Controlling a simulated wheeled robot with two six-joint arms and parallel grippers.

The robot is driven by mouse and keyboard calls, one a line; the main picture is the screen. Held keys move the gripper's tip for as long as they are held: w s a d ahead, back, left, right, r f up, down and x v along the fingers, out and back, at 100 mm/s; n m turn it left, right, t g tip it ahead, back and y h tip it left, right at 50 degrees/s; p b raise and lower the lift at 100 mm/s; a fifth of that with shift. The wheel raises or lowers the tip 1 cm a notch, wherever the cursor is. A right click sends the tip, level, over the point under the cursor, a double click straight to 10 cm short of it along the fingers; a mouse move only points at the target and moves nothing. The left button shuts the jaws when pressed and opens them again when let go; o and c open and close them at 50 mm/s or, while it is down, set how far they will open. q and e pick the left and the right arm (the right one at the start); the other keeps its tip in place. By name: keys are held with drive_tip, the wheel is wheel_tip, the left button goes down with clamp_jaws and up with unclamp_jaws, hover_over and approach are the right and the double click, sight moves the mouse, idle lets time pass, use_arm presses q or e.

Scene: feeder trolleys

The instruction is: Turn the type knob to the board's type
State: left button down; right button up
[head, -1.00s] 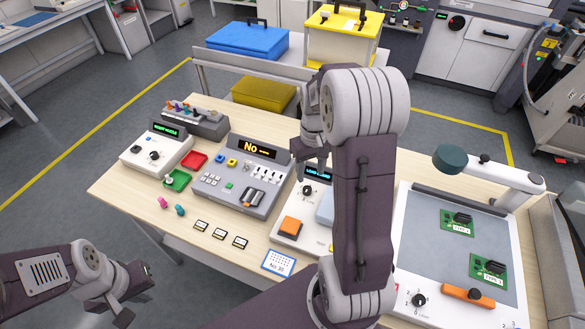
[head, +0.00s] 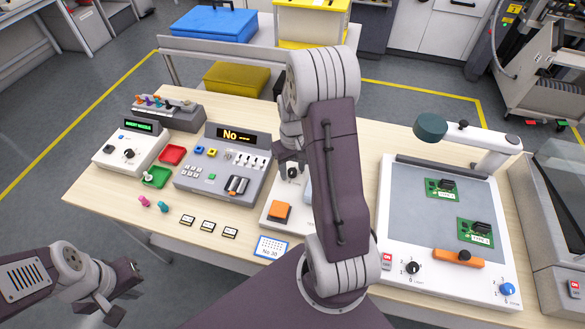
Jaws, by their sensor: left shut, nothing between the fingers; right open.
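Two green boards lie on the grey plate at right: an upper board (head: 441,189) and a lower board (head: 475,233). Each has a black part and a small label; the type text is too small to read surely. A black knob (head: 292,173) sits on the white middle device (head: 271,228), which also carries an orange button (head: 280,211). No label on this knob is readable. My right gripper (head: 291,158) is open, pointing down right above this knob; contact cannot be told. My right arm hides much of the device. My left gripper (head: 117,297) is shut and empty at lower left.
A grey panel (head: 220,165) with a lit display stands left of the middle device. Other knobs, black (head: 413,267) and blue (head: 508,289), are on the right station's front.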

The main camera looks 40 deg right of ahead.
drive_tip(key=shift+w, duration=0.1)
drive_tip(key=shift+c, duration=1.2)
clamp_jaws()
drive_tip(key=shift+m, duration=0.3)
drive_tip(key=shift+r+m+p, duration=0.15)
drive_tip(key=shift+m+p, duration=0.45)
drive_tip(key=m+p, duration=0.1)
drive_tip(key=m, duration=0.2)
drive_tip(key=shift+p, duration=0.3)
drive_tip(key=m+p, duration=0.1)
drive_tip(key=m, duration=0.2)
drive_tip(key=shift+m, duration=0.4)
drive_tip(key=shift+d+m+p, duration=0.1)
drive_tip(key=shift+m+p, duration=0.55)
drive_tip(key=shift+m, duration=0.85)
